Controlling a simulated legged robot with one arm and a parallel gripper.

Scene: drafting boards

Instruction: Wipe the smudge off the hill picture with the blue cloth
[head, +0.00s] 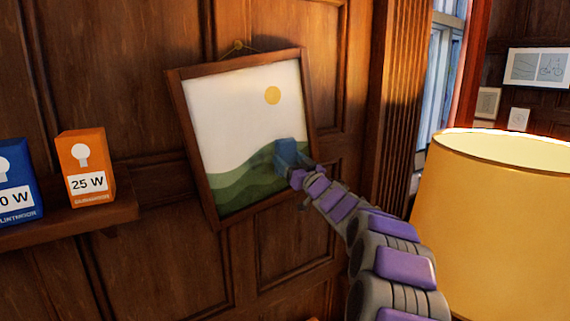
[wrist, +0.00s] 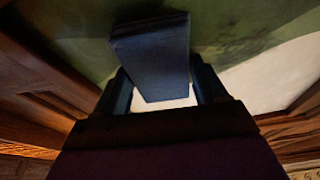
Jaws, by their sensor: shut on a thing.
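The hill picture (head: 240,110) hangs on the wood-panelled wall in a brown frame, slightly tilted, with green hills, a pale sky and a yellow sun. My gripper (head: 297,172) is at the right part of the hills. It is shut on the blue cloth (head: 286,152), a folded pad that also shows between the fingers in the wrist view (wrist: 155,55). The cloth is at the picture's surface; whether it touches cannot be told for sure. A dark smudge (wrist: 245,42) shows on the green beside the cloth in the wrist view. My gripper hides part of the lower right picture.
A shelf (head: 70,222) at the left holds an orange 25 W box (head: 86,168) and a blue box (head: 16,182). A large yellow lampshade (head: 495,220) stands close at the right of my arm. A window (head: 440,75) is behind it.

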